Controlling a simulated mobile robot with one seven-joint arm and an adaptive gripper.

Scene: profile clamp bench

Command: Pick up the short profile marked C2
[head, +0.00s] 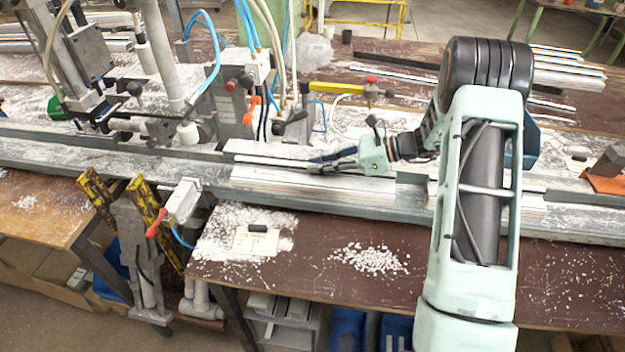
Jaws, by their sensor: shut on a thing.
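My gripper (322,163) reaches left over the clamp bench from the arm at right. Its fingers are shut on a thin silvery profile (265,160) lying low along the bench. The fingers hide part of it, and I cannot tell whether it is clear of the bench. No C2 mark is readable at this size. A wider pale profile (300,184) lies just in front of the gripper, along the bench's near side. More pale profile (530,212) shows to the right, partly behind my arm.
The machine with hoses and a red-knobbed valve block (245,85) stands behind left. A yellow-handled tool (338,88) is behind the gripper. In front lie a paper card (250,242) with a dark piece and a heap of white chips (368,260).

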